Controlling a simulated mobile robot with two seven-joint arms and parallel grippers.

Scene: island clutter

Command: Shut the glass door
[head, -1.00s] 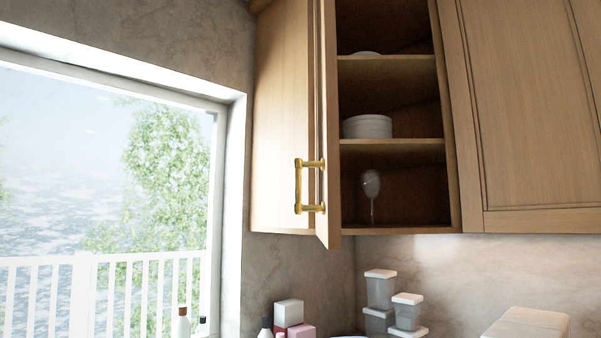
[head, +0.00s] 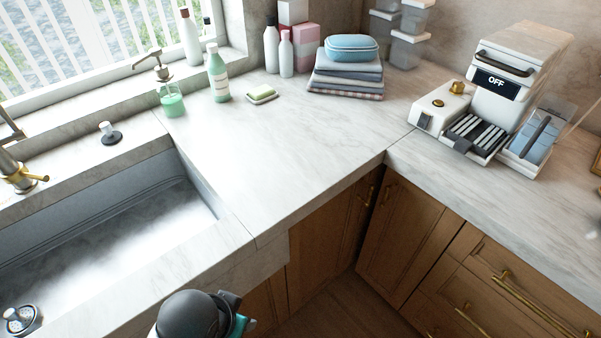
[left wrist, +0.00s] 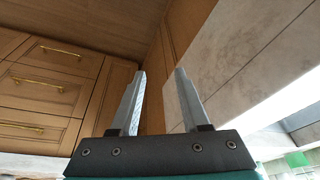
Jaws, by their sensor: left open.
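The glass door of the upper cabinet is not in either current view. My left gripper (left wrist: 157,95) shows in the left wrist view, with its two grey fingers apart and nothing between them. Wooden lower cabinet fronts lie beyond and beside the fingers. In the head view only a dark, rounded part of my arm shows at the bottom edge, and its fingers are hidden. My right gripper is in neither view.
The marble counter (head: 262,150) has a sink (head: 110,240) at left. Bottles, a soap dish (head: 262,95) and folded towels (head: 346,80) stand at the back. A coffee machine (head: 505,80) stands at right. Wooden drawers (head: 490,275) with brass handles are below; the counter's middle is clear.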

